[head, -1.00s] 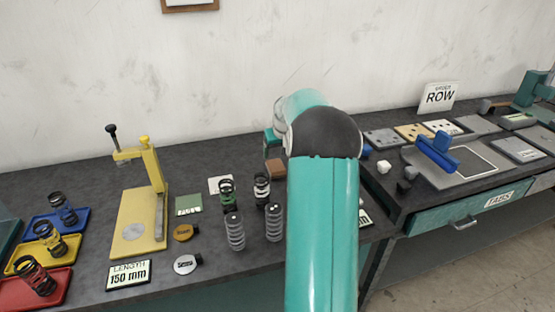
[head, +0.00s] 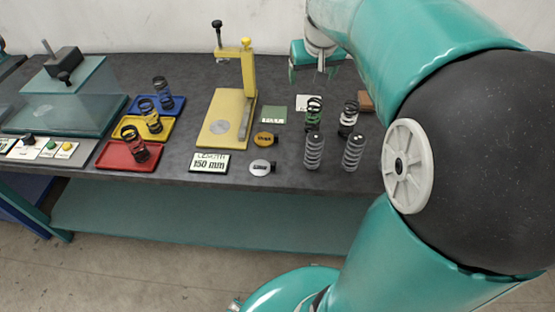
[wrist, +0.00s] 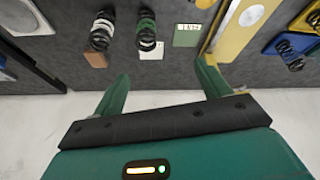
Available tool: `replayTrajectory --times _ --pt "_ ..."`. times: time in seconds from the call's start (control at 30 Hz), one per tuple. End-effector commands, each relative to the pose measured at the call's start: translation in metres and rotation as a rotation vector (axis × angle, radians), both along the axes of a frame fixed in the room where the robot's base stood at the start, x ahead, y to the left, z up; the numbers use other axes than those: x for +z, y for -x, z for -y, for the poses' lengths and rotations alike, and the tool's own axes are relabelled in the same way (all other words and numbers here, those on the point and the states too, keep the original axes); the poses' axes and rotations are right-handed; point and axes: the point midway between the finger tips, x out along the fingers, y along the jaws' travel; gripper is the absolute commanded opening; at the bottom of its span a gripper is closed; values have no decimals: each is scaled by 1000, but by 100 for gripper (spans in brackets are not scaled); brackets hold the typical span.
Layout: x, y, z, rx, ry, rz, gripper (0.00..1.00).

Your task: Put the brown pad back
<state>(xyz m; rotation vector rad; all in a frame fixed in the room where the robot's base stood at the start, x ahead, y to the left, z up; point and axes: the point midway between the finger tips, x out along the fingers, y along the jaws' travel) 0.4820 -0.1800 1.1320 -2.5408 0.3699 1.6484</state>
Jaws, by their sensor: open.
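The brown pad (head: 366,101) lies flat on the dark bench at the back, right of the spring with black and white coils (head: 348,118); my arm is close to its right side. In the wrist view the brown pad (wrist: 96,59) is left of my left finger, beside that spring. My gripper (head: 308,77) is open and empty above the back of the bench, left of the pad. In the wrist view my gripper (wrist: 163,70) has its fingers wide apart, with nothing between them.
A white card (head: 307,99) lies behind the green-banded spring (head: 313,113); a green pad (head: 274,114) is left of it. Two grey springs (head: 314,150) stand in front. A yellow press (head: 232,115) and coloured trays with springs (head: 130,155) are further left. The wall (wrist: 60,120) is close behind.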

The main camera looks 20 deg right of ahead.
Motion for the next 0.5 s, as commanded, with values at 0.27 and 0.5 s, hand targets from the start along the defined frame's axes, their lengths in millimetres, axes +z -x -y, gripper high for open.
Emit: replayTrajectory --times 0.27,0.5 --pt "11 91 -111 126 -3 37 76" --pt "-10 169 -166 222 -32 64 76"
